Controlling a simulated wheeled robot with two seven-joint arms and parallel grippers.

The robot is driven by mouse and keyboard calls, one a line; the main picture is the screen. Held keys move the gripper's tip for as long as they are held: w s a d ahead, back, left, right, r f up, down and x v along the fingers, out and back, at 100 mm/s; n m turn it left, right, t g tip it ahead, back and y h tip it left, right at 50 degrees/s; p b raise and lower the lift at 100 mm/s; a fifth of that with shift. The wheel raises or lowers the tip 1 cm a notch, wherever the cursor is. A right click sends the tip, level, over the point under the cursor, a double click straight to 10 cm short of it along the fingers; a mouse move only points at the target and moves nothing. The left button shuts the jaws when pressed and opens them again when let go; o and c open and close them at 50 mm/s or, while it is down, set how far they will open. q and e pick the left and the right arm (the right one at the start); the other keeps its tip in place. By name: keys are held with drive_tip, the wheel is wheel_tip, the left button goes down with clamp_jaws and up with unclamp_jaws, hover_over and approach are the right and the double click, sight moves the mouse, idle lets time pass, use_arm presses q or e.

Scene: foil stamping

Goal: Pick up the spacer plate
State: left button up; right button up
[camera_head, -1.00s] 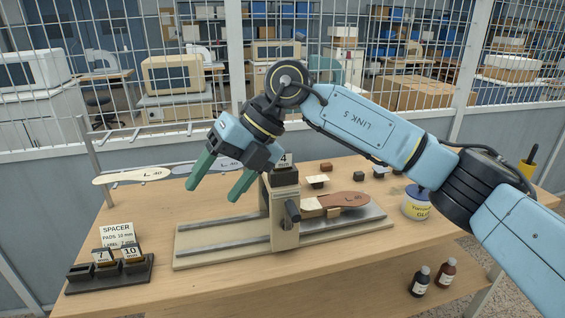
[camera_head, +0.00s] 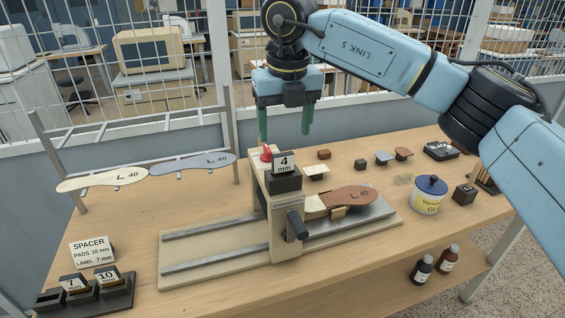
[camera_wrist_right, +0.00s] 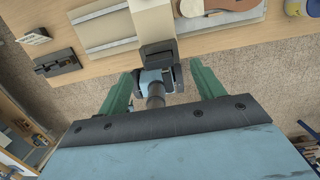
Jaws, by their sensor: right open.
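A spacer block labelled 4 mm (camera_head: 284,172) sits on top of the stamping press head (camera_head: 284,222). Two more spacers, labelled 7 mm (camera_head: 74,288) and 10 mm (camera_head: 107,278), stand in the dark rack (camera_head: 119,299) at front left. My right gripper (camera_head: 286,138) is open, its green fingers pointing down above and behind the 4 mm block. In the right wrist view, the open fingers (camera_wrist_right: 160,82) flank the press's dark top part, apart from it. My left gripper is not in view.
A sign (camera_head: 91,250) reads SPACER, pads 10 mm, label 7 mm. A brown insole (camera_head: 350,197) lies on the press's right side. A glue pot (camera_head: 429,196) stands to its right. A frame (camera_head: 135,135) with two insole shapes rises at the back left.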

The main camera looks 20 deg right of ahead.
sight(283, 154)
drive_tip(key=shift+f, duration=0.7)
drive_tip(key=shift+w+f, duration=0.15)
drive_tip(key=shift+f, duration=0.15)
drive_tip(key=f, duration=0.1)
drive_tip(key=f+p, duration=0.1)
drive_tip(key=shift+s+a+f, duration=0.1)
drive_tip(key=shift+s+f, duration=0.2)
wheel_tip(283, 154, down, 2)
drive_tip(key=shift+f, duration=0.15)
drive_tip(key=shift+w+f, duration=0.1)
drive_tip(key=shift+f, duration=0.15)
drive_tip(key=shift+a+f, duration=0.1)
drive_tip(key=c, duration=1.1)
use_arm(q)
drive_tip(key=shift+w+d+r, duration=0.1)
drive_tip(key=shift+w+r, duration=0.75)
